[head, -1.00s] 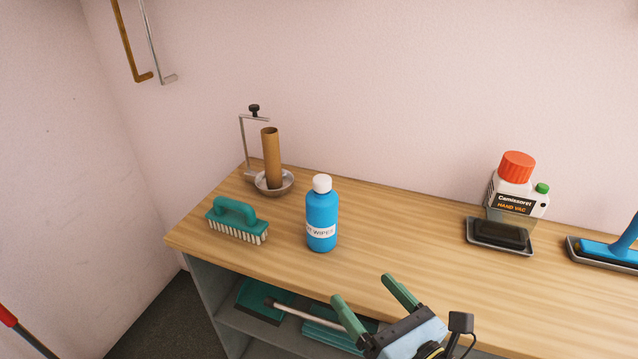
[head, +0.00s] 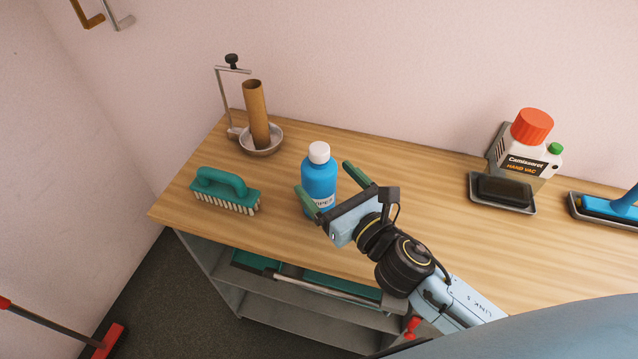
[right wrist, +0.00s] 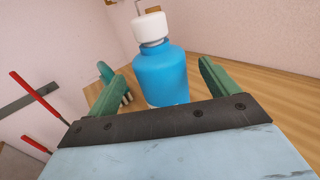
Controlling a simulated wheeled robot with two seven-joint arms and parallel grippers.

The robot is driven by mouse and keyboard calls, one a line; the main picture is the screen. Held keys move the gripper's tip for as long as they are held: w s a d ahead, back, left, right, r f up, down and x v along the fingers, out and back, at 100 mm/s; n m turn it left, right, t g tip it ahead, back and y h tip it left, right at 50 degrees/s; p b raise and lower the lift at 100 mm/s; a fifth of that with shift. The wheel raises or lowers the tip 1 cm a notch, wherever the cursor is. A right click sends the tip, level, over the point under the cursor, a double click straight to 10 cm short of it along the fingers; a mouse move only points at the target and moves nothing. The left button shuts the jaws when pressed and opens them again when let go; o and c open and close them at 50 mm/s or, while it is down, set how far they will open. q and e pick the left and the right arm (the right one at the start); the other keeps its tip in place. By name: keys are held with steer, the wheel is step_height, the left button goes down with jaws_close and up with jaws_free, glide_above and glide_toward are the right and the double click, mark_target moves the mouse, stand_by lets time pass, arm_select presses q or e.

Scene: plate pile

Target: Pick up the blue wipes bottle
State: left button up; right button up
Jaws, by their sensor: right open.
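The blue wipes bottle (head: 319,178) with a white cap stands upright on the wooden shelf top. Its label is partly hidden behind my right gripper in the head view. My right gripper (head: 328,184) is open, with its green fingers pointing at the bottle. In the right wrist view the bottle (right wrist: 161,75) shows ahead, between the two spread fingers (right wrist: 162,88), and its lower part is hidden by the gripper body. I cannot tell whether the fingers touch it. My left gripper is not in view.
A teal brush (head: 225,190) lies left of the bottle. A metal dish (head: 262,140) with a cardboard tube (head: 256,115) stands behind it. A hand vac container (head: 518,155) and a dark tray (head: 503,192) are at the right. The wooden top (head: 420,190) between is clear.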

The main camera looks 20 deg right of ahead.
mark_target(314, 165)
steer(key=shift+x, duration=2.75)
steer(key=c, duration=1.2)
steer(key=shift+c, duration=0.4)
steer(key=shift+r, duration=0.1)
